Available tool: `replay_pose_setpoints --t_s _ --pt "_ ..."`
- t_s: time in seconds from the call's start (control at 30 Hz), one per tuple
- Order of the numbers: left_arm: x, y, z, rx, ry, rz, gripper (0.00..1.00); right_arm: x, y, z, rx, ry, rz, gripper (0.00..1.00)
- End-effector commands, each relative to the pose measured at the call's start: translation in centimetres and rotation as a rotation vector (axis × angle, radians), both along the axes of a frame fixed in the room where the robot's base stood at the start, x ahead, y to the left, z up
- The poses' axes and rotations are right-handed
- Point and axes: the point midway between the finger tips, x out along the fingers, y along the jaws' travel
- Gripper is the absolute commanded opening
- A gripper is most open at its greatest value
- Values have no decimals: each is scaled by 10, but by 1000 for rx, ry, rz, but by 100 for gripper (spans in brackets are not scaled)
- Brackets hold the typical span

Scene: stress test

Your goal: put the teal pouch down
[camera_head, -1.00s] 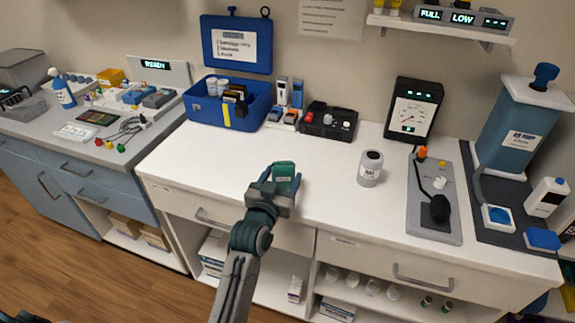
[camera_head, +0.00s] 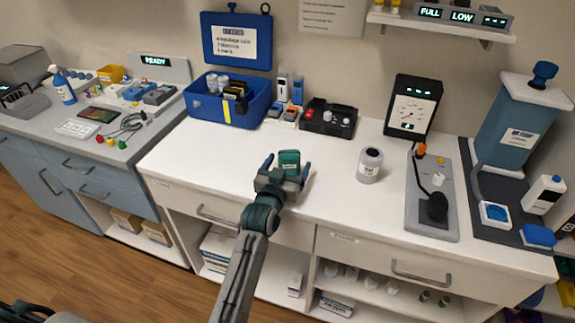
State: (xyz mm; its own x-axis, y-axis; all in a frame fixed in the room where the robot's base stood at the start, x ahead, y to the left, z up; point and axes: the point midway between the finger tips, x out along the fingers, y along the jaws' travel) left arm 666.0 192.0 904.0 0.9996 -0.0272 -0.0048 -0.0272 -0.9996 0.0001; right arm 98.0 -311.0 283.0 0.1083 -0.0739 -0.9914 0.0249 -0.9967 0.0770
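The teal pouch (camera_head: 289,160) is at the front part of the white counter (camera_head: 345,205), left of the white jar. It stands between the two fingers of my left gripper (camera_head: 287,168). The blue-tipped fingers are spread, with a small gap on each side of the pouch, so the gripper is open around it. The pouch appears to rest on the counter, but its lower edge is hidden behind the gripper body. My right gripper is not in view.
A blue open case (camera_head: 228,108) and a dark box with knobs (camera_head: 328,118) are behind. A grey panel (camera_head: 432,195) lies farther right. The counter around the pouch is clear.

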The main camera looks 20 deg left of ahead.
Motion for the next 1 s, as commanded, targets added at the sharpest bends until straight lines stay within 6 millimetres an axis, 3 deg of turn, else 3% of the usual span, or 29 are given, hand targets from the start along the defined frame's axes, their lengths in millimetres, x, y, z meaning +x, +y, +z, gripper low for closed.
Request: replay_pose_setpoints --t_s 0.37,0.67,0.8,1.0 --pt "-7 0 1 -1 1 0 85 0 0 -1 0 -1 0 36" --pt "-68 2 0 -1 1 1 85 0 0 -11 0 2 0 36" --pt "-94 3 1 -1 1 0 85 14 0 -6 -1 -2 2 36" --pt "-116 3 2 -1 1 0 85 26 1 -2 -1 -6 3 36"
